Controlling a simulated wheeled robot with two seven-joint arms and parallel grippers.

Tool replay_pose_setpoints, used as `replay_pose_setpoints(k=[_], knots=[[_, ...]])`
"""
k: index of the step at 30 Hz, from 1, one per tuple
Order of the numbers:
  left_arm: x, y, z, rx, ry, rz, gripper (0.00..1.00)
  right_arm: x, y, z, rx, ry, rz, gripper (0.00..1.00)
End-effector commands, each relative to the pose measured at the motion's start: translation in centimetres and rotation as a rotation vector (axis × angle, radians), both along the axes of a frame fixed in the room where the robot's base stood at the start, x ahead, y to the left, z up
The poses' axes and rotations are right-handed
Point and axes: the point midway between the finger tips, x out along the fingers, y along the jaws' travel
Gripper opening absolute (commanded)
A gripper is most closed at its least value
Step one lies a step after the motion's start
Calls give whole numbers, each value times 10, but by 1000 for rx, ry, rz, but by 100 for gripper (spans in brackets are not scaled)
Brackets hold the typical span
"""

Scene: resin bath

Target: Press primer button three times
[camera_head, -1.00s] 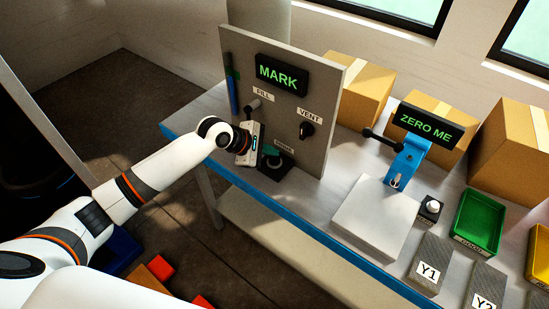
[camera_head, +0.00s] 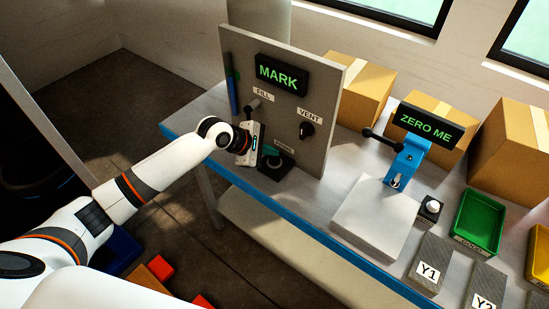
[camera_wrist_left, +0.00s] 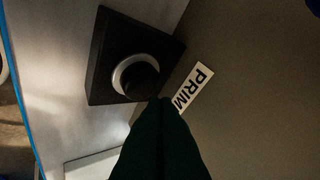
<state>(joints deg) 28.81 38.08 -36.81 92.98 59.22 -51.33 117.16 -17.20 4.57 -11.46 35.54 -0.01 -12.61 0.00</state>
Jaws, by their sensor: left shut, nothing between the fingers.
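The primer button (camera_wrist_left: 141,78) is a dark round cap inside a pale ring on a square black base. In the head view its black base (camera_head: 275,168) sits on the bench at the foot of the grey panel, under a small label. My left gripper (camera_head: 270,151) is shut and empty, its dark green fingers just above the base. In the left wrist view the closed fingertips (camera_wrist_left: 166,103) show near the base's edge beside the printed label (camera_wrist_left: 190,88). The cap is in plain view there, and the fingers look clear of it. My right gripper is not in view.
The grey panel (camera_head: 327,95) stands close behind, with a MARK display (camera_head: 281,75), a FILL lever and a black VENT knob (camera_head: 306,130). To the right are a white plate (camera_head: 375,215), a blue stand (camera_head: 405,160), grey blocks and a green tray (camera_head: 480,222).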

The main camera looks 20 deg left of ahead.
Motion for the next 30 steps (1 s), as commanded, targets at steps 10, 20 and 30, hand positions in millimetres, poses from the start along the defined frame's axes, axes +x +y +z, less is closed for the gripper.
replay_pose_setpoints(k=[10,20,30], knots=[[0,0,-7,-1,1,0,0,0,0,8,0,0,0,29],[0,0,-8,0,0,0,0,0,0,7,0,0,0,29],[0,0,-12,-1,1,1,0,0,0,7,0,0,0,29]])
